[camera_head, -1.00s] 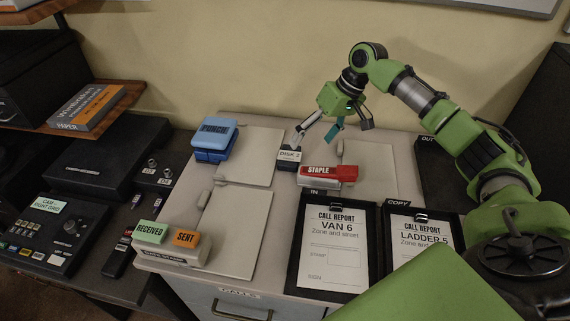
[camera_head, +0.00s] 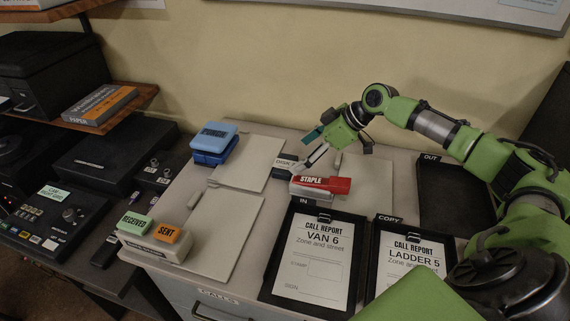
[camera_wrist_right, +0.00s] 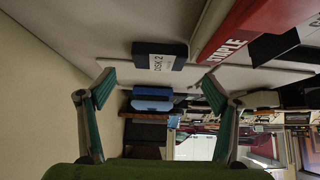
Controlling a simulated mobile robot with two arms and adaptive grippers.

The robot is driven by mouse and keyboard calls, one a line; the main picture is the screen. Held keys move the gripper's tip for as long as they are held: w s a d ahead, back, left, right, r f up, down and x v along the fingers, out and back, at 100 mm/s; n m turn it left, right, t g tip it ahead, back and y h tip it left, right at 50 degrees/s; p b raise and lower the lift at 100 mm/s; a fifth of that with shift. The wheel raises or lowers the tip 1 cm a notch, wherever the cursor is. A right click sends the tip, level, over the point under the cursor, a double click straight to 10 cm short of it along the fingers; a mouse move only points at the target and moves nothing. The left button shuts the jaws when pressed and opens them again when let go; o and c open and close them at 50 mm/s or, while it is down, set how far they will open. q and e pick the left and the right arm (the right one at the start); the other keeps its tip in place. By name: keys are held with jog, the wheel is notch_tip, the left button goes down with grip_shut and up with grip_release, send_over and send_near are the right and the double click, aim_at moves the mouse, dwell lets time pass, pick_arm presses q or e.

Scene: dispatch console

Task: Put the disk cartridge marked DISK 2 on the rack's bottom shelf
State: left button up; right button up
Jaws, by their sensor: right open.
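The DISK 2 cartridge (camera_head: 285,163) is a small dark block with a white label, lying on the pale cabinet top behind the stapler. My right gripper (camera_head: 306,153) is open and empty, with its fingers close to the cartridge's right side; contact cannot be told. In the right wrist view the cartridge (camera_wrist_right: 160,54) shows ahead of the open fingers (camera_wrist_right: 158,90), apart from them. The rack's lower wooden shelf (camera_head: 142,97) is at the left and holds a PAPER box (camera_head: 100,105). My left gripper is out of view.
A red stapler (camera_head: 320,186) sits directly in front of the cartridge. A blue punch (camera_head: 213,142) stands to its left. Clipboards (camera_head: 314,262) and stamps (camera_head: 165,237) lie nearer. A black OUT tray (camera_head: 447,200) is at the right. The shelf's right end is bare.

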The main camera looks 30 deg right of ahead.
aim_at(287, 164)
jog(key=shift+w+a+f, duration=0.25)
jog(key=shift+f, duration=0.1)
jog(key=p+x, duration=0.2)
jog(key=x, duration=0.2)
jog(key=shift+w+a+f, duration=0.1)
jog(key=shift+w+f, duration=0.1)
jog(key=shift+w, duration=0.05)
jog(key=shift+w+f, duration=0.1)
jog(key=shift+f, duration=0.2)
jog(key=c, duration=1.3)
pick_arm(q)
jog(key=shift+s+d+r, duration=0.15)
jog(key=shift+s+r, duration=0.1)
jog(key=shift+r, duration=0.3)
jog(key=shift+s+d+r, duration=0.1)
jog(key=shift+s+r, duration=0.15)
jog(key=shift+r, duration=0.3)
pick_arm(e)
jog(key=shift+r, duration=0.1)
jog(key=shift+c, duration=0.5)
